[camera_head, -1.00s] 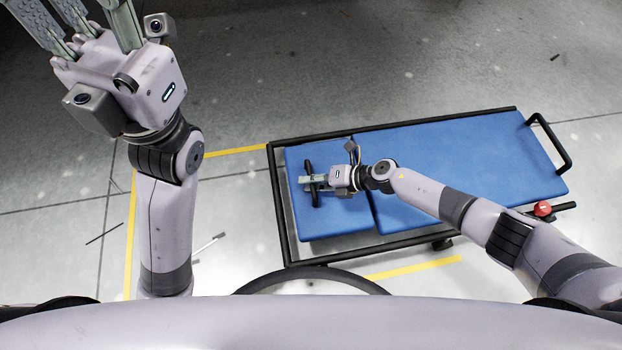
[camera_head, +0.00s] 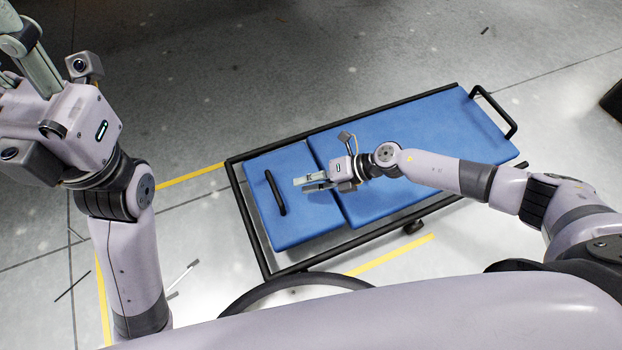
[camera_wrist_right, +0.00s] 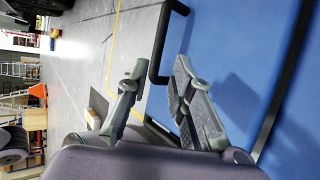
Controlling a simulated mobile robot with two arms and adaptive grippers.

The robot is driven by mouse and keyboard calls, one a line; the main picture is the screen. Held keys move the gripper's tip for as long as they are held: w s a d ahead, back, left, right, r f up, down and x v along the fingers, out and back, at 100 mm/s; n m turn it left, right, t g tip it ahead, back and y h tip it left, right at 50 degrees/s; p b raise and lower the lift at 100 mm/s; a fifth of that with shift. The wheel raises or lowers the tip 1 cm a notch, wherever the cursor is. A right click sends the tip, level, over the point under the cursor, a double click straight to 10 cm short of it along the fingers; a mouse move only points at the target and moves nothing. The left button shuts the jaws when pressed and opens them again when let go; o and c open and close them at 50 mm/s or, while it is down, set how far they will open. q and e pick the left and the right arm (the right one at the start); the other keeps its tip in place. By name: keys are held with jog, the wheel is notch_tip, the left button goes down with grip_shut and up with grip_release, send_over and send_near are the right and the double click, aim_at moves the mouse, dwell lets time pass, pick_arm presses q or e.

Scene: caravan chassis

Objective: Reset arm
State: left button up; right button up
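My right gripper (camera_head: 298,184) is over the blue cart top, its fingertips just to the right of a black bar handle (camera_head: 275,192). Its fingers are apart with nothing between them. In the right wrist view the open fingers (camera_wrist_right: 160,68) show with the handle (camera_wrist_right: 158,55) beyond them, apart from them. My left gripper (camera_head: 30,50) is raised at the upper left, well away from the cart; its fingertips are cut off by the frame edge. Its fingers look spread and I see nothing held.
The cart has a black frame (camera_head: 345,130) and blue panels (camera_head: 385,130), with a push handle (camera_head: 500,112) at its far right. Yellow lines (camera_head: 190,175) mark the grey floor. Thin rods (camera_head: 180,278) lie left of the cart. A dark object (camera_head: 612,98) stands at the right edge.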

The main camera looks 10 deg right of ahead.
jog(key=shift+s+d+r, duration=0.15)
jog(key=shift+d+r, duration=0.2)
jog(key=shift+d, duration=0.15)
